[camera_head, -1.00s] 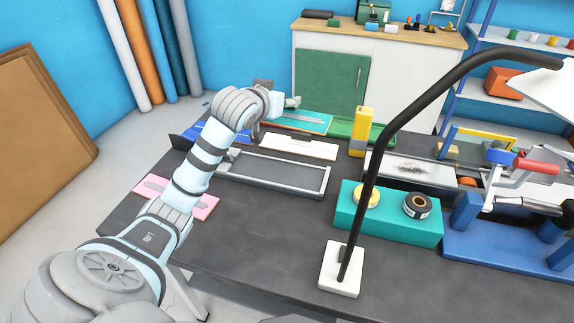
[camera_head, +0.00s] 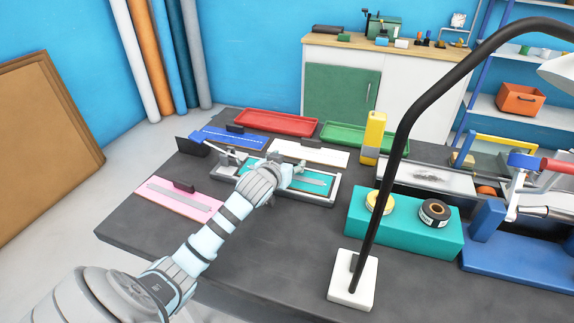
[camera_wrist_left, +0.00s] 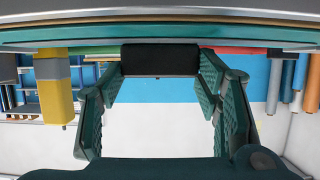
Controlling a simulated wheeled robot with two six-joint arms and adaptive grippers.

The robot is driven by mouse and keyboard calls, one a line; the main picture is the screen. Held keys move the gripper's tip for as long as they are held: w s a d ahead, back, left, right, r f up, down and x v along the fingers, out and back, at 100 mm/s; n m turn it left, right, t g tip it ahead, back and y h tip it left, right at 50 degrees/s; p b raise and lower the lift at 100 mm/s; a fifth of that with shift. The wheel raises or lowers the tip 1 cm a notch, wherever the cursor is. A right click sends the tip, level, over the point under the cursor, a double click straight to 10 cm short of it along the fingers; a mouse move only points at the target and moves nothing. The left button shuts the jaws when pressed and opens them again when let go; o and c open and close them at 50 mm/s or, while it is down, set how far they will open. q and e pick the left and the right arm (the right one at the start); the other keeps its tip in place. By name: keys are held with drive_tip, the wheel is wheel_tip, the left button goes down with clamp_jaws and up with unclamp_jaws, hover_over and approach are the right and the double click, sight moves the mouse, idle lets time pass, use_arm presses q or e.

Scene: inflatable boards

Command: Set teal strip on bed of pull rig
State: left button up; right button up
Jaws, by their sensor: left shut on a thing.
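The teal strip (camera_head: 309,183), with a grey bar along it, lies over the bed of the grey-framed pull rig (camera_head: 310,200), roughly in line with its rails. I cannot tell whether it touches the bed or is slightly above it. My left gripper (camera_head: 276,163) is over the strip; its wrist hides the strip's left part and some of the frame. In the left wrist view, the green fingers (camera_wrist_left: 160,88) are shut on the strip's black block (camera_wrist_left: 160,58), with a teal edge along the top. My right gripper is out of view.
A pink strip (camera_head: 178,201), a blue strip (camera_head: 232,138) and a white board (camera_head: 310,152) lie around the rig. Red (camera_head: 276,122) and green (camera_head: 355,137) trays are behind. A yellow block (camera_head: 373,138), teal box (camera_head: 405,225) and black lamp arm (camera_head: 388,165) stand right.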

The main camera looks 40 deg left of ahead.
use_arm(q)
drive_tip(key=o, duration=1.2)
drive_tip(key=shift+r, duration=0.1)
drive_tip(key=p+v, duration=0.3)
drive_tip(key=v, duration=0.9)
